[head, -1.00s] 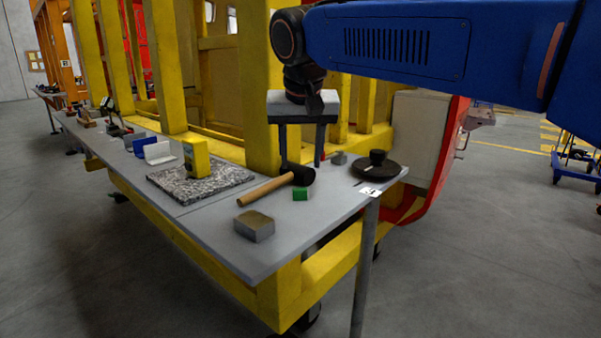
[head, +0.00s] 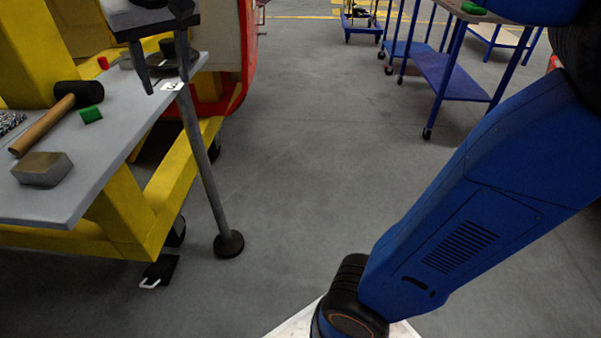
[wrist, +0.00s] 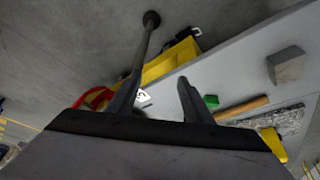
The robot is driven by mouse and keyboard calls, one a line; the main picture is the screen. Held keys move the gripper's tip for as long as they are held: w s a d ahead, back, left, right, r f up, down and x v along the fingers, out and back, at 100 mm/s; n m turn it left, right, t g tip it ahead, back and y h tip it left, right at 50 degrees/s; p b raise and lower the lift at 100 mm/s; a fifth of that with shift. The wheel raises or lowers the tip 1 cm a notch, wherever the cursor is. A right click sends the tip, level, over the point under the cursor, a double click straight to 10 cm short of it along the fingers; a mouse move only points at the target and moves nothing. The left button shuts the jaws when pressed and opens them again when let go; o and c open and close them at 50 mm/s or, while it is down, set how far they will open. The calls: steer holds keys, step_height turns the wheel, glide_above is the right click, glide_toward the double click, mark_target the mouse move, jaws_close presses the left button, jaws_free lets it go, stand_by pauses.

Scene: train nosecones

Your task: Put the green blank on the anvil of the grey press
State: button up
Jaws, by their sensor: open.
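The green blank (head: 91,115) lies on the grey bench by the hammer head, left of my gripper in the head view. It also shows in the wrist view (wrist: 211,101), just right of the right finger. My gripper (head: 166,85) is open and empty at the top left of the head view, over the bench's end. In the wrist view its two fingers (wrist: 159,82) stand apart with nothing between them. I cannot make out the grey press or its anvil for sure. A second green piece (head: 473,8) lies on a blue-legged table at the top right.
On the grey bench (head: 70,190) are a hammer (head: 45,125), a metal block (head: 43,168) and a dark round-based item (head: 160,62), partly hidden by my gripper. A bench leg (head: 200,140) stands on the floor. Open floor (head: 310,110) lies between bench and table.

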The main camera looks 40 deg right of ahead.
steer(key=s+d+f, duration=0.8)
steer(key=s+f, duration=0.1)
steer(key=f, duration=0.2)
steer(key=s+d+f+m, duration=0.1)
steer(key=s+d+f, duration=0.8)
steer(key=f, duration=0.2)
steer(key=shift+s+d, duration=0.2)
steer(key=shift+d, duration=0.1)
steer(key=shift+o, duration=0.5)
steer(key=shift+s+d+f, duration=0.1)
steer(key=shift+s+f, duration=0.15)
steer(key=shift+f, duration=0.25)
